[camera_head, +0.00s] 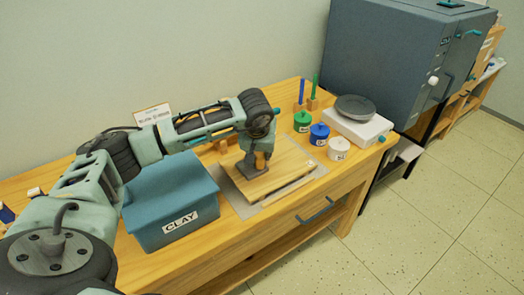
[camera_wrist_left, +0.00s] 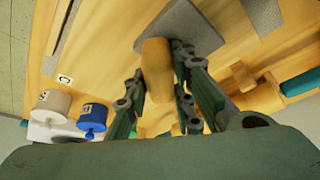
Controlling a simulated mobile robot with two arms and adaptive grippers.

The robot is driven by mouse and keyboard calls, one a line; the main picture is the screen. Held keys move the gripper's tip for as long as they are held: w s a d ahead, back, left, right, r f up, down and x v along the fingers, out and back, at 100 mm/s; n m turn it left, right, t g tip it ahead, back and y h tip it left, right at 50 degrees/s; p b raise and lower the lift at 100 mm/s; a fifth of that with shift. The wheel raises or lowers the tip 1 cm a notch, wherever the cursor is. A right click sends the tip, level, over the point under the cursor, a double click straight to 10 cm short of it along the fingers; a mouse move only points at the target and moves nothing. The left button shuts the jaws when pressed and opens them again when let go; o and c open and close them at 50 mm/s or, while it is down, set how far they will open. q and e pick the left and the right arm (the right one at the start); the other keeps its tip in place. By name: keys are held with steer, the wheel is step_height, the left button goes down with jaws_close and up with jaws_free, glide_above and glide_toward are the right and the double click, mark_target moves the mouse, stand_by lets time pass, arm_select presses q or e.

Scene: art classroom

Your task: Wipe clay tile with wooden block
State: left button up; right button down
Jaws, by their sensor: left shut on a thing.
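My left gripper (camera_head: 258,158) is over the wooden board (camera_head: 285,168) on the table. It is shut on a tan wooden block (camera_wrist_left: 156,68), which stands between the two fingers (camera_wrist_left: 158,95) in the left wrist view. The dark grey clay tile (camera_head: 240,172) lies flat on the board under the gripper. It also shows in the left wrist view (camera_wrist_left: 190,25), just past the block's far end. The block's far end meets the tile in the picture; whether they touch is not clear. The fingers hide part of the block and tile. My right gripper is not in view.
A teal CLAY bin (camera_head: 170,205) stands left of the board. Green (camera_head: 302,122), blue (camera_head: 319,134) and white (camera_head: 339,149) jars stand to the right, near a white scale (camera_head: 362,130). A grey kiln (camera_head: 400,65) is beyond. A grey mat (camera_head: 228,188) lies under the board.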

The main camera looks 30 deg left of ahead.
arm_select(q)
steer(key=shift+s+a, duration=0.35)
steer(key=shift+s, duration=0.3)
steer(key=shift+s+a, duration=0.3)
steer(key=shift+s, duration=0.35)
steer(key=shift+s+a, duration=0.35)
steer(key=shift+s, duration=0.5)
steer(key=shift+s+a, duration=0.35)
steer(key=shift+s, duration=0.45)
steer(key=shift+f+b, duration=0.1)
steer(key=shift+b, duration=0.3)
steer(key=shift+d, duration=0.1)
steer(key=shift+w+d, duration=0.35)
steer(key=shift+w, duration=0.55)
steer(key=shift+w+d, duration=0.3)
steer(key=shift+w, duration=0.55)
steer(key=shift+w+d+b, duration=0.3)
steer(key=shift+w+d, duration=0.1)
steer(key=shift+w, duration=0.4)
steer(key=shift+w+d+b, duration=0.3)
steer(key=shift+w+d, duration=0.05)
steer(key=shift+w, duration=0.45)
